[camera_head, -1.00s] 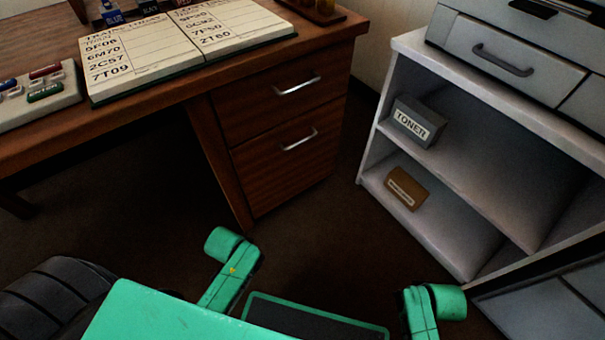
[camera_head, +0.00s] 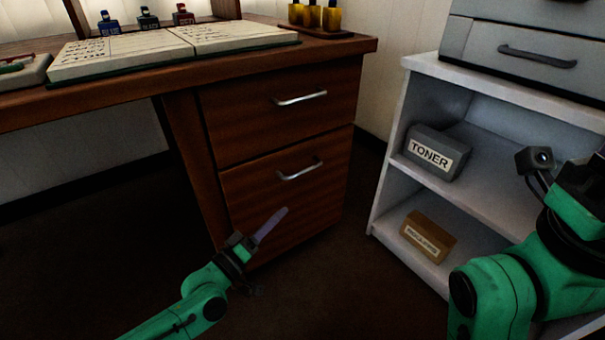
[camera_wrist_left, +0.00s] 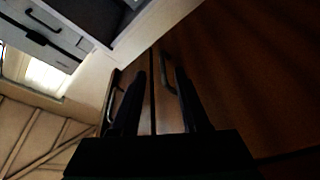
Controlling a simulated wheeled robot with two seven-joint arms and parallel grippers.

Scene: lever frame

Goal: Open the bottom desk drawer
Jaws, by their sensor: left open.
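The bottom drawer (camera_head: 285,196) of the brown desk is closed, with a silver bar handle (camera_head: 300,170) on its wooden front. My left gripper (camera_head: 272,226) is in front of and below that handle, apart from it, pointing toward the drawer front. In the left wrist view its two dark fingers are spread with nothing held, and the bottom drawer's handle (camera_wrist_left: 168,73) shows ahead between the fingertips. The upper drawer (camera_head: 280,108) is also closed; its handle shows in the left wrist view (camera_wrist_left: 110,103). My right arm shows at the right, but its gripper fingers do not.
A white shelf unit (camera_head: 385,190) stands right of the desk, holding a grey TONER box (camera_head: 436,152) and a brown box (camera_head: 428,236). Dark floor in front of the drawers is clear.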

